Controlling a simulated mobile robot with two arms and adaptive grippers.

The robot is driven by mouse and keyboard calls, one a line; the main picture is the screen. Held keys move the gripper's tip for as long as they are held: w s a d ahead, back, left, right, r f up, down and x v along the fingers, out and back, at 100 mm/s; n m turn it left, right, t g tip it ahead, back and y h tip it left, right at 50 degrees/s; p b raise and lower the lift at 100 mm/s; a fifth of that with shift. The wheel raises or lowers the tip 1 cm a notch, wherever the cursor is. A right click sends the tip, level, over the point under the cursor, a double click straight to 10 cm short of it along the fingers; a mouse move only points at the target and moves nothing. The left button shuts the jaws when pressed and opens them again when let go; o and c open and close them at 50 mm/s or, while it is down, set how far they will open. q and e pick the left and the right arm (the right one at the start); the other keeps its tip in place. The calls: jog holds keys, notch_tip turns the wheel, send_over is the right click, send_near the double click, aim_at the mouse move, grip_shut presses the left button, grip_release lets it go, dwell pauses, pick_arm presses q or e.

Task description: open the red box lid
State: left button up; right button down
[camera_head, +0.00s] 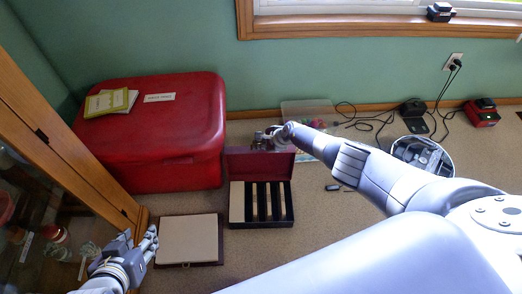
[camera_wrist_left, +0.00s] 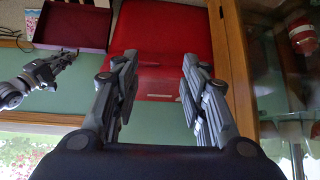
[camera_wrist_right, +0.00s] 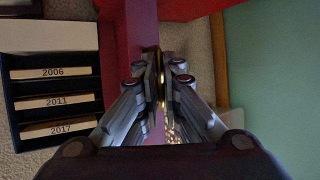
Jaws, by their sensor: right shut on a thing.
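A dark red box (camera_head: 261,222) sits on the carpet. Its lid (camera_head: 243,162) stands raised at the back, showing the compartments inside. My right gripper (camera_head: 268,141) is at the lid's top edge; in the right wrist view its fingers (camera_wrist_right: 160,85) are closed on the lid (camera_wrist_right: 137,28). Dividers labelled 2006, 2011 and 2017 (camera_wrist_right: 52,73) show inside the box there. My left gripper (camera_head: 150,241) is open and empty, beside a flat beige board at the lower left. Its parted fingers also show in the left wrist view (camera_wrist_left: 157,85).
A large red chest (camera_head: 150,150) with booklets (camera_head: 110,102) on top stands behind, at left. The beige board (camera_head: 188,239) lies left of the box. A glass-door cabinet (camera_head: 60,140) is at far left. A clear bin (camera_head: 308,110) and cables (camera_head: 385,118) lie near the wall.

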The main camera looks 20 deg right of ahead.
pick_arm(q)
jog(key=shift+w+d+r+t+h+b, duration=0.2)
jog(key=shift+w+d+r+t, duration=0.1)
jog(key=shift+w+r+t, duration=0.4)
jog(key=shift+w+d+r+t+h+b, duration=0.1)
jog(key=shift+w+d+r+t+b, duration=0.2)
jog(key=shift+w, duration=0.6)
pick_arm(e)
jog(key=shift+w+d, duration=0.25)
jog(key=shift+w, duration=0.3)
jog(key=shift+r, duration=0.1)
jog(key=c, duration=1.8)
grip_release()
jog(key=shift+s+d+r, duration=0.15)
jog(key=shift+d+r, duration=0.15)
jog(key=shift+r, duration=0.25)
jog(key=shift+s+r, duration=0.4)
jog(key=shift+s, duration=0.3)
jog(key=shift+v, duration=4.7)
